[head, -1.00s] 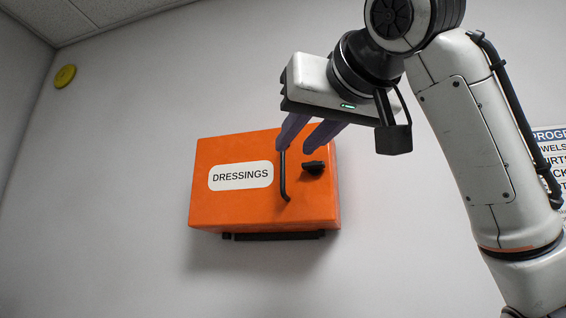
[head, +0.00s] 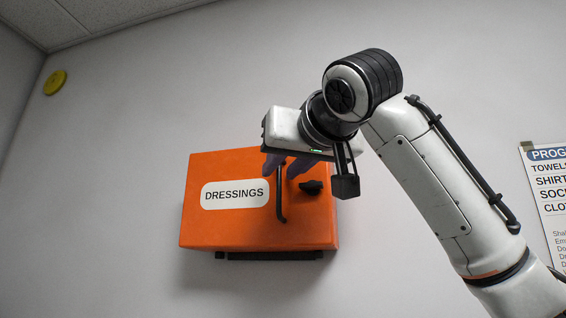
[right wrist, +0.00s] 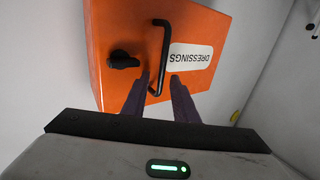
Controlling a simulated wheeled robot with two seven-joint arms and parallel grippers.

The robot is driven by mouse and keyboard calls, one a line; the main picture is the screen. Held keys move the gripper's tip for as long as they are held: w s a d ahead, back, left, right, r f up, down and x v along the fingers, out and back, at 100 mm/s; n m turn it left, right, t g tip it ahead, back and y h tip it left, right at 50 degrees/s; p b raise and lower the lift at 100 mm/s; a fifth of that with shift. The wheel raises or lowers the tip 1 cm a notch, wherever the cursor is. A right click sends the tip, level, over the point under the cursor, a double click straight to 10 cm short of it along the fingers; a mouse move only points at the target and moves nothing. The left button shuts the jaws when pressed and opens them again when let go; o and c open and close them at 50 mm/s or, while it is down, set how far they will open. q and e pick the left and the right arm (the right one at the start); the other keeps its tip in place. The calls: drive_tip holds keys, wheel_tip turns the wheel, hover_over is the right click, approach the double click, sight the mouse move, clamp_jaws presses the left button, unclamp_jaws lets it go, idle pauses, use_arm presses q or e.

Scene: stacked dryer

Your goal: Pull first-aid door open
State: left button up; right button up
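The orange first-aid cabinet (head: 235,228) hangs on the wall with a white DRESSINGS label (head: 235,194); its door looks closed. A black bar handle (head: 281,205) runs upright on the door, right of the label. A black knob (head: 312,187) sits to the right of the handle. My right gripper (head: 281,172) is open at the handle's upper end, its two purple fingers to either side of the bar. The right wrist view shows the handle (right wrist: 163,50) with its near end between the open fingertips (right wrist: 160,76); I cannot tell whether they touch it. My left gripper is out of view.
A black strip (head: 270,255) runs below the cabinet. A printed notice (head: 549,190) is on the wall at the right, behind my right arm. A yellow disc (head: 55,83) is on the wall at upper left. The wall around the cabinet is mostly bare.

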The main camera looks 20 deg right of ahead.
clamp_jaws()
idle(1.4)
